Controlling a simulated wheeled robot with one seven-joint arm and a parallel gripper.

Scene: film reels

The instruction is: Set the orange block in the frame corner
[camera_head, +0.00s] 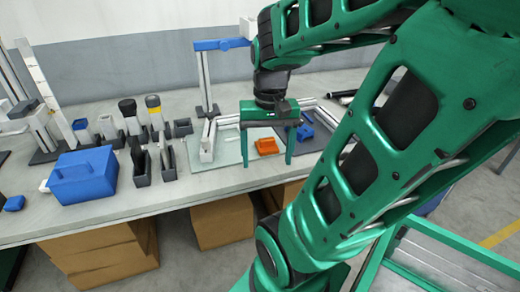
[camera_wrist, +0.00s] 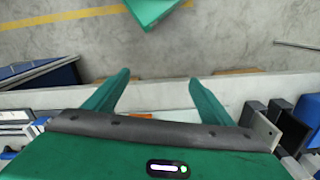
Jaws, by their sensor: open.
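The orange block (camera_head: 266,146) lies on a pale mat (camera_head: 220,153) on the table, inside a light grey frame (camera_head: 208,141) whose bars meet in corners. My gripper (camera_head: 267,163) points down in front of the frame in the head view, its green fingers apart. The block appears between the fingers in that view, but I cannot tell its depth from them. In the wrist view my gripper (camera_wrist: 158,80) is open and empty, with the table edge beyond it. My gripper hides part of the frame's back.
A blue piece (camera_head: 305,131) lies on a dark mat right of the orange block. A blue-topped stand (camera_head: 201,75) rises behind the frame. A blue box (camera_head: 83,176) and several dark holders (camera_head: 141,164) stand to the left. The table's front edge is close.

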